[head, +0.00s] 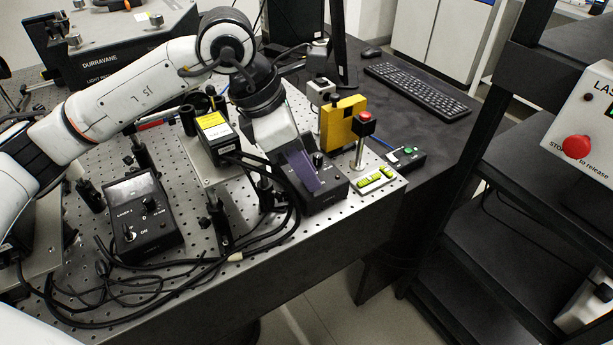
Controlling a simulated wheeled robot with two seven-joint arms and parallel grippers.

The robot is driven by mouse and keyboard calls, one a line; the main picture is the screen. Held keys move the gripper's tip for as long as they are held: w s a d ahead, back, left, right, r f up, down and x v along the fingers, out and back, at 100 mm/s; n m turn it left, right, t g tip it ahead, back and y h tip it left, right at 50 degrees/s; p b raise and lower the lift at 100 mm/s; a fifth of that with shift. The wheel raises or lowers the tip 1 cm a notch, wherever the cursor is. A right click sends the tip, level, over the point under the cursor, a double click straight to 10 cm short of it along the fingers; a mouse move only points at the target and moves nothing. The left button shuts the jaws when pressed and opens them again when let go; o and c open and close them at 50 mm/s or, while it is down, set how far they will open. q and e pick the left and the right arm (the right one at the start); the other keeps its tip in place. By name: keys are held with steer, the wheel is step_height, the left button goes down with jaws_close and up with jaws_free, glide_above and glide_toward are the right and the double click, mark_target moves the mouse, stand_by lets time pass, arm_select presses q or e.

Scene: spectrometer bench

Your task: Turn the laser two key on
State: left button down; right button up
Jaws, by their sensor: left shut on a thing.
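The laser two control box (328,197) is a black box near the front right edge of the perforated bench. My left arm reaches over it from the left. My left gripper (303,172) points down at the box's top panel and is shut, with its purple-dark finger part covering much of the panel. The laser two key is hidden by the gripper, so its turn cannot be seen. A small knob (318,158) shows beside the gripper. My right gripper is not in view.
A similar black box marked LASER 1 (143,220) stands at left. Black cables (150,285) run along the bench front.

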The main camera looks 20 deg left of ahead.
arm_select(q)
steer(key=m, duration=0.1)
steer(key=m+g+b, duration=0.1)
steer(key=shift+w+m+h, duration=0.2)
steer(key=shift+m+h, duration=0.2)
steer(key=shift+m+g+b, duration=0.3)
steer(key=shift+m+b, duration=0.2)
steer(key=shift+m, duration=0.4)
steer(key=m, duration=0.1)
steer(key=m+g, duration=0.1)
steer(key=m, duration=0.1)
steer(key=shift+w+r+m+g+b, duration=0.1)
steer(key=shift+w+m+g+b, duration=0.2)
steer(key=shift+m+b, duration=0.1)
steer(key=m+g, duration=0.1)
steer(key=m, duration=0.4)
steer(key=shift+w+m+g+y, duration=0.15)
steer(key=shift+m+g+y, duration=0.15)
steer(key=shift+g+y, duration=0.1)
steer(key=c, duration=1.6)
jaws_free()
steer(key=shift+c, duration=0.2)
